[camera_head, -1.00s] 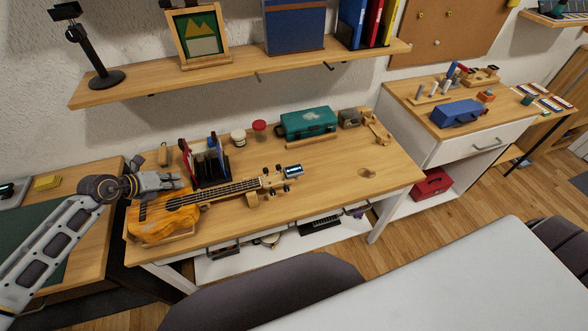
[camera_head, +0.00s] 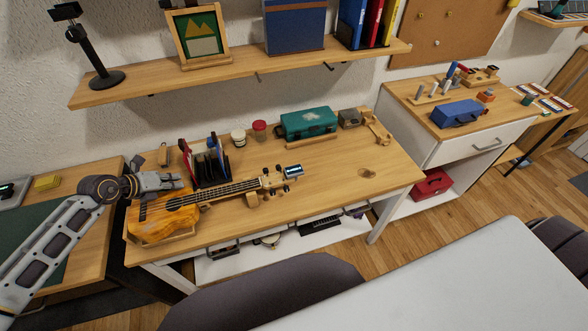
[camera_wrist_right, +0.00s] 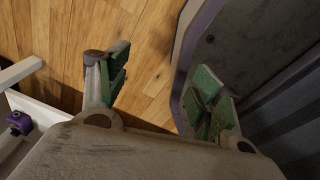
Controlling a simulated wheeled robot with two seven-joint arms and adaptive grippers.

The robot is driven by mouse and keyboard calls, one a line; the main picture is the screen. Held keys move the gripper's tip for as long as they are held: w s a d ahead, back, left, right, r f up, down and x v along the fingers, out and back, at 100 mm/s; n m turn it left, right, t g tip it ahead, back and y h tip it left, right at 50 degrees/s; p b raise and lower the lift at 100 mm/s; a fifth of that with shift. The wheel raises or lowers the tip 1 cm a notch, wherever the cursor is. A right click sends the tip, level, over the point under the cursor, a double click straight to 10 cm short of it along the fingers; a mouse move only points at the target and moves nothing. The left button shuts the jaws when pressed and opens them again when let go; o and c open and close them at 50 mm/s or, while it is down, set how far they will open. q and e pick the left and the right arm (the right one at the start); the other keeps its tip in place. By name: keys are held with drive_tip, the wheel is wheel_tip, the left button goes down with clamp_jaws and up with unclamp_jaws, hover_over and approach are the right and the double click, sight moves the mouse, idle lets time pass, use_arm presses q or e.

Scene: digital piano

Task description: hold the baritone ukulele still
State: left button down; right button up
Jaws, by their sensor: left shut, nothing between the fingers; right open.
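The baritone ukulele (camera_head: 166,222) lies on the wooden workbench in the head view, its orange body at the left and its neck pointing right. A tuner with a blue display (camera_head: 293,171) sits at its headstock. A wooden support (camera_head: 252,199) stands under the neck. My left gripper (camera_head: 178,181) is shut and empty over the upper edge of the body, near where the neck begins. I cannot tell whether it touches the ukulele. My right gripper (camera_wrist_right: 158,88) is open and empty in the right wrist view, above the floor, away from the ukulele.
A dark holder (camera_head: 212,168) with upright tools stands just behind the neck. Two small jars, a teal case (camera_head: 308,122) and wooden blocks line the back of the workbench (camera_head: 335,190). The bench's right part is mostly clear. A shelf (camera_head: 230,72) overhangs the back.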

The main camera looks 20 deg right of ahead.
use_arm(q)
drive_tip(key=shift+f, duration=0.5)
drive_tip(key=shift+f+b, duration=0.2)
drive_tip(key=shift+b, duration=0.1)
use_arm(e)
drive_tip(key=shift+a+f, duration=0.2)
drive_tip(key=shift+f, duration=0.1)
idle(0.3)
use_arm(q)
drive_tip(key=shift+s+f, duration=0.1)
drive_tip(key=shift+f, duration=0.05)
use_arm(e)
drive_tip(key=shift+s+d, duration=0.25)
drive_tip(key=shift+s, duration=0.75)
drive_tip(key=shift+w, duration=0.15)
